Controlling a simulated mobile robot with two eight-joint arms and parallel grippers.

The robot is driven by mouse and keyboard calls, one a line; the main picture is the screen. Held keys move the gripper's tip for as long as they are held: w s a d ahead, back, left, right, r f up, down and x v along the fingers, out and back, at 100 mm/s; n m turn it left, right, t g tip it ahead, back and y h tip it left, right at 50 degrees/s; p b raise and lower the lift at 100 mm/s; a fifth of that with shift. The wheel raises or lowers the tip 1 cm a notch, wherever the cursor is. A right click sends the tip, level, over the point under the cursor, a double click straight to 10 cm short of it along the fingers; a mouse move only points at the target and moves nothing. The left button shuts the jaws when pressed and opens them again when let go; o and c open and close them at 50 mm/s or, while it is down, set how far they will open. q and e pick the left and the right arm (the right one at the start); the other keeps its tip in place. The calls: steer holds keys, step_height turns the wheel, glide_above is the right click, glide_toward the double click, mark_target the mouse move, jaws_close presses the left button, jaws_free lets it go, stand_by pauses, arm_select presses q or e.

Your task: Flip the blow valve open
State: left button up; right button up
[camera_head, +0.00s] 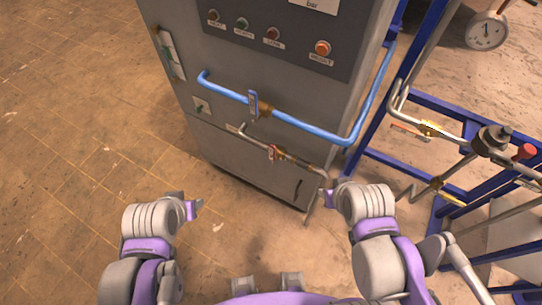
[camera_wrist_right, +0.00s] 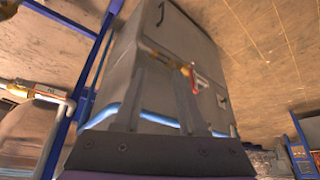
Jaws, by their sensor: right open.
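Two pipe valves sit on the front of the grey cabinet (camera_head: 235,160); I cannot read which is the blow valve. The upper valve, with a blue handle (camera_head: 253,105) set across its pipe, is on the blue pipe (camera_head: 308,127). The lower valve, with a small red handle (camera_head: 272,152), is on a thin steel pipe; its red handle also shows in the right wrist view (camera_wrist_right: 195,80), beyond the fingers. My right gripper (camera_head: 328,197) is open and empty, low at the cabinet's right edge, apart from both handles. My left gripper (camera_head: 197,208) is left of the cabinet, its jaw opening unclear.
Push buttons (camera_head: 272,33) line the dark panel above the valves. At right, a blue frame (camera_head: 375,155) carries more pipes and a red-knobbed valve (camera_head: 525,151). A round gauge (camera_head: 486,32) lies at the top right. The tiled floor at left is clear.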

steer(key=shift+f, duration=0.45)
steer(key=shift+c, duration=1.1)
steer(key=f+y+b, duration=0.1)
steer(key=f, duration=0.1)
steer(key=a+f+m+g+y+b, duration=0.1)
steer(key=f+b, duration=0.1)
steer(key=a+f+m+b, duration=0.1)
steer(key=f+b, duration=0.1)
steer(key=shift+w+a+f+y, duration=0.15)
steer(key=shift+f+y, duration=0.2)
steer(key=shift+y, duration=0.05)
jaws_close()
steer(key=w+a+f+m+t+y+b, duration=0.1)
steer(key=w+f+m+y+b, duration=0.3)
steer(key=w+f+y+b, duration=0.55)
arm_select(q)
step_height(320, 180, down, 26)
steer(key=s+g+b, duration=0.1)
steer(key=s+b, duration=0.1)
steer(key=b, duration=0.5)
steer(key=shift+r+b, duration=0.15)
steer(key=shift+b, duration=0.15)
arm_select(e)
steer(key=w+d+t+y, duration=0.2)
steer(key=d+t, duration=0.2)
steer(key=d, duration=0.2)
steer(key=shift+w+r+m+y, duration=0.25)
steer(key=shift+r+m+y, duration=0.1)
steer(key=shift+r+m, duration=0.05)
